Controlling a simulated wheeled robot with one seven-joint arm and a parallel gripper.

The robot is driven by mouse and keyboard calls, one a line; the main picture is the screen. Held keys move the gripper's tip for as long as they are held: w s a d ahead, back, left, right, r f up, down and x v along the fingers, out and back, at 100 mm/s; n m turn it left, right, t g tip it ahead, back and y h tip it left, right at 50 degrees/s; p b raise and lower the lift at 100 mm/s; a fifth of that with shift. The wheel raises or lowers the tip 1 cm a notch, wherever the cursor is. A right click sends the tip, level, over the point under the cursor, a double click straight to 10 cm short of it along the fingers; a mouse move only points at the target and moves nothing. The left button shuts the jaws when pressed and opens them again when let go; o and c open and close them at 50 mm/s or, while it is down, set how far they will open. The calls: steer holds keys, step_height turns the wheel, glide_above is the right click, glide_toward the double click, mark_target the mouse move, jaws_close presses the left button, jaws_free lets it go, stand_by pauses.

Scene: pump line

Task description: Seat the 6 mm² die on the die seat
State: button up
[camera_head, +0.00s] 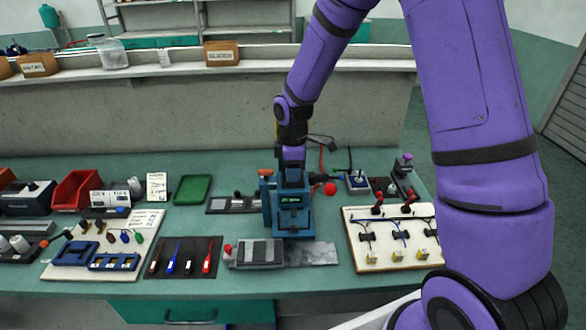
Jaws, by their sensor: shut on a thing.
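My gripper (292,182) is at the blue bench machine (290,220), right at its top. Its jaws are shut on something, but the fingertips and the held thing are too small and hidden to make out. The blue machine has a dark display with green writing and an orange-red knob at its upper left. I cannot make out the die seat or the 6 mm² die. A blue slotted holder (115,268) lies on the white board at the left, with small pieces in its slots that I cannot identify.
A dark mat (186,271) with several coloured tools lies left of the machine. A grey vise-like block (254,254) stands close at its front left. A white board (362,262) with wires and red-handled clamps lies at the right. A green tray (192,189) lies behind.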

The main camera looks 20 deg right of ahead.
steer(key=o, duration=1.3)
steer(key=shift+r, duration=3.7)
steer(key=shift+w, duration=0.1)
jaws_close()
